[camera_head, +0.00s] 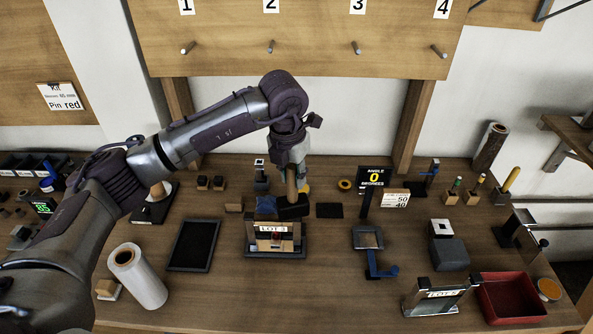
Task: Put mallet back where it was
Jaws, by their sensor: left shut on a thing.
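The mallet (293,208) is near the middle of the bench in the head view, with a dark block-shaped head and a short wooden handle pointing up. My left gripper (292,172) points down from above and is shut on the handle. The mallet's head is low, just behind and right of the stand marked LOT 3 (273,230). I cannot tell whether it touches the bench or the stand. A flat dark pad (329,210) lies bare just right of the head. My right gripper is not in view.
A blue piece (265,207) sits by the LOT 3 stand. An angle display (373,180) stands to the right. A dark tray (193,245) and a white roll (138,276) are left, and a red bin (511,298) is at front right. The front middle bench is clear.

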